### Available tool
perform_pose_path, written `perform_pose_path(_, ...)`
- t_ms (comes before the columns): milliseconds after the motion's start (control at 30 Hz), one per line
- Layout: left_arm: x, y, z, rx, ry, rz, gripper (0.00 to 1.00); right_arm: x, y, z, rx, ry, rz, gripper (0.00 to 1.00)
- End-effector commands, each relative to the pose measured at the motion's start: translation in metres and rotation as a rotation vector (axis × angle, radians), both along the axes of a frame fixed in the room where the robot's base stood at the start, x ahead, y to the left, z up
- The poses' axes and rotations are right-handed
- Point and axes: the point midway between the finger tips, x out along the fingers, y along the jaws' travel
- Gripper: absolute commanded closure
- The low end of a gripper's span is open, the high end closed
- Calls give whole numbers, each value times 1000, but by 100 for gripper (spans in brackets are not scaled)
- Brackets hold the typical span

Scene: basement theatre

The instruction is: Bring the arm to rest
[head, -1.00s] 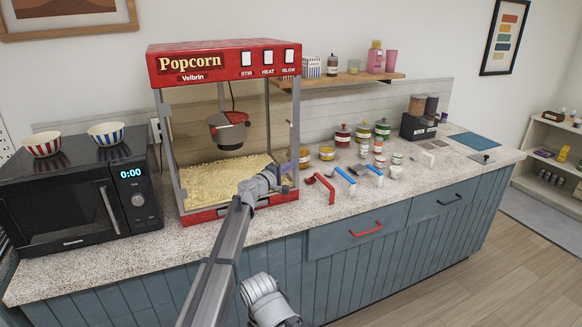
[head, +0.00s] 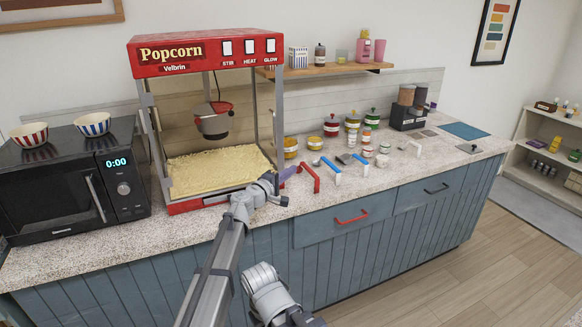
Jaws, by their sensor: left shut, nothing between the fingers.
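My left arm (head: 212,275) reaches up from the bottom of the head view over the counter. Part of my right arm (head: 268,292) shows low in front of the cabinet. Its gripper end (head: 308,319) is cut off by the bottom edge, so its fingers cannot be read.
The red popcorn machine (head: 207,52) stands on the speckled counter (head: 110,250). A black microwave (head: 50,190) with two striped bowls is at left. Red (head: 312,176), blue and white handled tools and several jars lie right. A red drawer handle (head: 351,217) sticks out below.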

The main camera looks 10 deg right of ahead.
Motion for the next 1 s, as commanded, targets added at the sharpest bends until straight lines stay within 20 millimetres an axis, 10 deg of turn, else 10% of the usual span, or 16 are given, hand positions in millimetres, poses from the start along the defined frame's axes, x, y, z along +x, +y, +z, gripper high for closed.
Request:
perform_pose_path(233,-13,8,-5,38,-11,-13,100,0,0,0,0,0,0,40)
perform_pose_path(367,-52,32,-30,214,-43,-85,100,0,0,0,0,0,0,40)
perform_pose_path(700,-202,172,-160,938,79,-355,100,0,0,0,0,0,0,40)
perform_pose_path(1000,-293,284,-209,1306,311,-464,100,0,0,0,0,0,0,40)
